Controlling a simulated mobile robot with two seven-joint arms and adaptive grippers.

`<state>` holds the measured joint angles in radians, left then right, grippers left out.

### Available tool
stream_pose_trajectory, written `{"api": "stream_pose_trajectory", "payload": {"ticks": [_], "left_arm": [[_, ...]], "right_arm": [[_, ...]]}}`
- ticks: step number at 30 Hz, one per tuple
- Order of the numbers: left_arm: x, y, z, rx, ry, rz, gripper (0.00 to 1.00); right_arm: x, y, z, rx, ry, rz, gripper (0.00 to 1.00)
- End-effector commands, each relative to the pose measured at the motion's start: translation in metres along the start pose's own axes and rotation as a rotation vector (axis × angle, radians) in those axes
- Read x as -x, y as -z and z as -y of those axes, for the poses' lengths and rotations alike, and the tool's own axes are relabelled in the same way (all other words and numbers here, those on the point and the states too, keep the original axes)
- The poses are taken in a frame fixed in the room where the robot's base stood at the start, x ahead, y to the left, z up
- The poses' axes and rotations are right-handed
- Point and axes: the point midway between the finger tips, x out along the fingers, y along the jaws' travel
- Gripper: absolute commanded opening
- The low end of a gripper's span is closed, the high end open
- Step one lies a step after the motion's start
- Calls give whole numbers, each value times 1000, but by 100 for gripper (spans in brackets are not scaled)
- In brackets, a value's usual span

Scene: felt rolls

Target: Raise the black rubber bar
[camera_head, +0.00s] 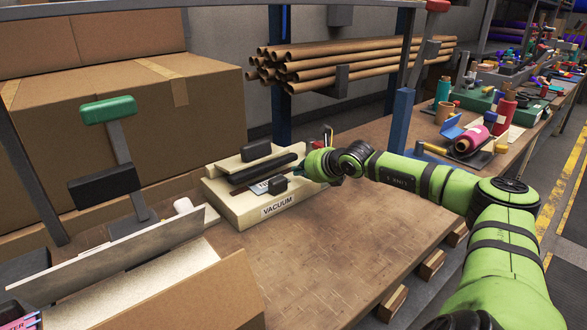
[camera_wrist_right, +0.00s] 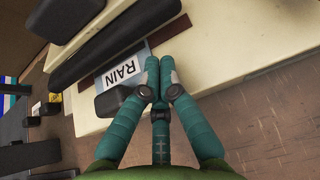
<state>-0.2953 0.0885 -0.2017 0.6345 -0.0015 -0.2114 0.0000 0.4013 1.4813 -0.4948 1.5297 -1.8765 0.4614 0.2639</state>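The black rubber bar (camera_head: 265,168) lies lengthwise on top of a cream box marked VACUUM (camera_head: 232,205). In the right wrist view the long dark bar (camera_wrist_right: 115,45) runs diagonally at the upper left, apart from my fingers. My right gripper (camera_head: 314,166) is at the right end of the box, beside the bar's end. My left gripper is not in view.
A black knob (camera_head: 278,185) stands at the box's front, close to my fingers. A cream block (camera_head: 235,161) with a black pad lies behind the bar. The table (camera_head: 340,245) in front is clear.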

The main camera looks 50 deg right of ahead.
Motion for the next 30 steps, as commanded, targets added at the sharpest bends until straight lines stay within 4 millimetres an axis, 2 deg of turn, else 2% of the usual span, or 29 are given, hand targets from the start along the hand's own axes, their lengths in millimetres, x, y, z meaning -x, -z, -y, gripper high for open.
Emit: {"api": "stream_pose_trajectory", "payload": {"ticks": [4,12,23,30], "left_arm": [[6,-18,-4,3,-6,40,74],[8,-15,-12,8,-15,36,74],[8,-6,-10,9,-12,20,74],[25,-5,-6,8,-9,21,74]], "right_arm": [[-15,-2,-1,-6,-2,3,0],[-30,0,-1,0,-1,-1,0],[-31,0,-1,1,-1,-2,0],[-25,-10,-2,0,-3,-40,0]]}}
